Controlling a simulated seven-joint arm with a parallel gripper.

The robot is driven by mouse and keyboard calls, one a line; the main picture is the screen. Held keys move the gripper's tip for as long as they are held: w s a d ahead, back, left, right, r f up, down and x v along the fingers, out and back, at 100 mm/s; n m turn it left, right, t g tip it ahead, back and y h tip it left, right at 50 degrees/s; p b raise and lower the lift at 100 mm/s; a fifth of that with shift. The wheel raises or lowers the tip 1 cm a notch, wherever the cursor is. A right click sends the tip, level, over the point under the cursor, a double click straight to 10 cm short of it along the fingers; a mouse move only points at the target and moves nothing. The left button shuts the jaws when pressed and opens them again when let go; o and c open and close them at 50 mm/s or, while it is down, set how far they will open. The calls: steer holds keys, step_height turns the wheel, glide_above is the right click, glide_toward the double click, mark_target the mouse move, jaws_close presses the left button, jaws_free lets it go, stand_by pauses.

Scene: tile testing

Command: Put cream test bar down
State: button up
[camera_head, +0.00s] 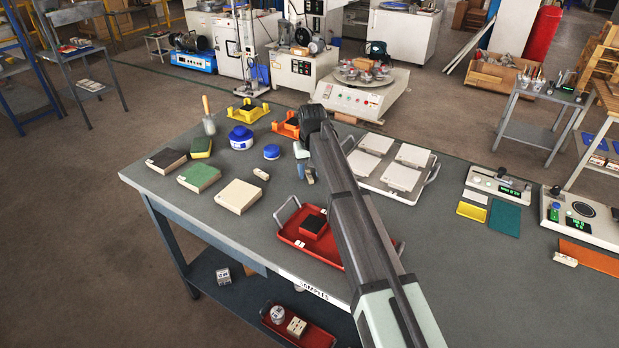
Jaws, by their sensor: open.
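A small cream bar (261,174) lies on the grey table, right of and behind the cream block (238,196). Another small cream bar (565,259) lies at the far right, by the orange mat (592,257). I cannot tell which is the cream test bar. My gripper (308,179) points down over the table, right of the first cream bar and apart from it. It is open, and I see nothing held in it. My arm hides part of the fingers' surroundings.
A white tray (427,178) with several pale tiles is to the right. Dark and green blocks, blue-lidded jars (241,138) and a scraper stand left. The table's front left is bare.

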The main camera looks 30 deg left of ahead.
steer(key=shift+f, duration=0.4)
steer(key=shift+c, duration=0.5)
jaws_close()
